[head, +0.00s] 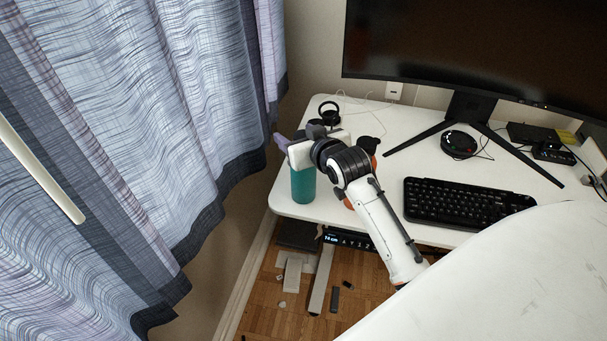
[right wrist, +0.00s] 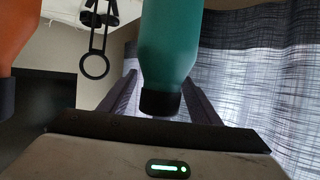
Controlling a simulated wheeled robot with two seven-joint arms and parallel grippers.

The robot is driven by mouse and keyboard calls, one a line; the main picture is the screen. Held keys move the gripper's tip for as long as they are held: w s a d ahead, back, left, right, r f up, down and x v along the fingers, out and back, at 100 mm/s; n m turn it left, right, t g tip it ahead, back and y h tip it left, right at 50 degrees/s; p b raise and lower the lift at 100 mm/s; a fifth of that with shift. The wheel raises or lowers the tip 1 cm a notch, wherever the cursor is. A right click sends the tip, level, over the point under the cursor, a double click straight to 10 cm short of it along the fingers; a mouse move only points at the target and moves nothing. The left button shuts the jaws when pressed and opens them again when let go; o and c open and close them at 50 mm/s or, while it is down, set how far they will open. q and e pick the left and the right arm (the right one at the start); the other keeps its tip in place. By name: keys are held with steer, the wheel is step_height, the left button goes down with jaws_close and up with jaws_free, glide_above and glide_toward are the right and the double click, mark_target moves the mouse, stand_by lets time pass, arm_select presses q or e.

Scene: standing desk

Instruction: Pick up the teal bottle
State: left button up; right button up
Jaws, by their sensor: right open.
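The teal bottle (head: 303,186) stands at the left front corner of the white desk (head: 285,208). My right gripper (head: 297,134) is over the bottle's top and hides its cap in the head view. In the right wrist view the teal bottle (right wrist: 169,45), with its black cap, shows between the two spread fingers of my right gripper (right wrist: 160,92). The jaws are open; contact with the bottle cannot be told. My left gripper is not in view.
An orange bottle (right wrist: 14,35) is beside the teal one, mostly hidden by my arm in the head view. A black ring-shaped stand (head: 328,110) is behind. A keyboard (head: 465,203) and monitor (head: 470,50) are to the right. Curtains (head: 130,120) hang left of the desk.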

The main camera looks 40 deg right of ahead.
jaws_close()
steer(key=shift+r, duration=0.2)
